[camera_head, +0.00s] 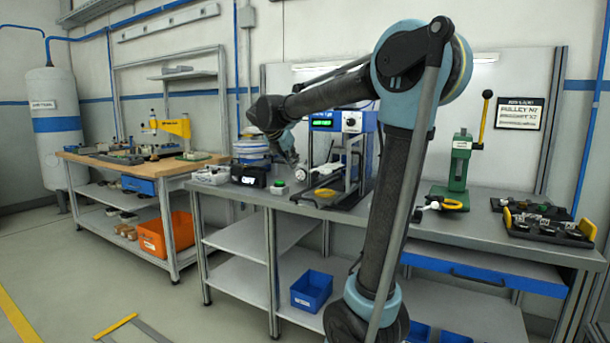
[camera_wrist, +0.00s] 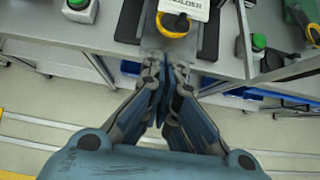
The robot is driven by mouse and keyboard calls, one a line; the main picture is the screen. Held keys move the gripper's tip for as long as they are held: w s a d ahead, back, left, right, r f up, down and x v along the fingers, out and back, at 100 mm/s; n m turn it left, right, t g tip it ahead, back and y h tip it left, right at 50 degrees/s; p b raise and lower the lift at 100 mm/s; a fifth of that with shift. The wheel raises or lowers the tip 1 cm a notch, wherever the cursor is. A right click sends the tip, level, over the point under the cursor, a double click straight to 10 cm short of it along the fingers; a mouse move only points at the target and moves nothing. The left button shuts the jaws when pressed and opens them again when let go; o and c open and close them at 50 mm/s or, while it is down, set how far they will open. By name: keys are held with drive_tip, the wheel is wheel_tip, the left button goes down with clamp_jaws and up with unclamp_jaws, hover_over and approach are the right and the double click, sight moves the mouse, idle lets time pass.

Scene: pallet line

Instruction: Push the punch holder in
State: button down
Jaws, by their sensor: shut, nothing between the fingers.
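The punch holder (camera_wrist: 186,5) shows in the wrist view as a white plate lettered "HOLDER" at the top edge, with a yellow ring-like handle (camera_wrist: 172,32) at its near end. In the head view the yellow part (camera_head: 325,193) sits low at the front of the blue-topped press (camera_head: 340,122). My gripper (camera_wrist: 165,70) is shut and empty, just short of the yellow handle in the wrist view with a small gap. Most of the holder is outside the wrist view.
The grey bench (camera_head: 415,227) has a black case (camera_head: 248,175) and a green button box (camera_head: 279,187) left of the press. A green lever press (camera_head: 459,165) and a black tray (camera_head: 548,230) stand to the right. A blue bin (camera_head: 311,290) is below.

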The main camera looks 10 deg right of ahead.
sight(329, 164)
drive_tip(key=w+d+r+x, duration=0.1)
drive_tip(key=w+r+x, duration=0.1)
drive_tip(key=x, duration=1)
drive_tip(key=shift+d+f, duration=0.15)
drive_tip(key=shift+d, duration=0.1)
drive_tip(key=shift+w, duration=0.15)
drive_tip(key=w+d, duration=0.4)
drive_tip(key=w, duration=0.1)
drive_tip(key=w+d, duration=0.4)
drive_tip(key=w, duration=0.2)
drive_tip(key=w+d, duration=0.4)
drive_tip(key=w, duration=0.2)
drive_tip(key=shift+d, duration=0.25)
drive_tip(key=shift+w+d, duration=0.15)
drive_tip(key=shift+w, duration=0.15)
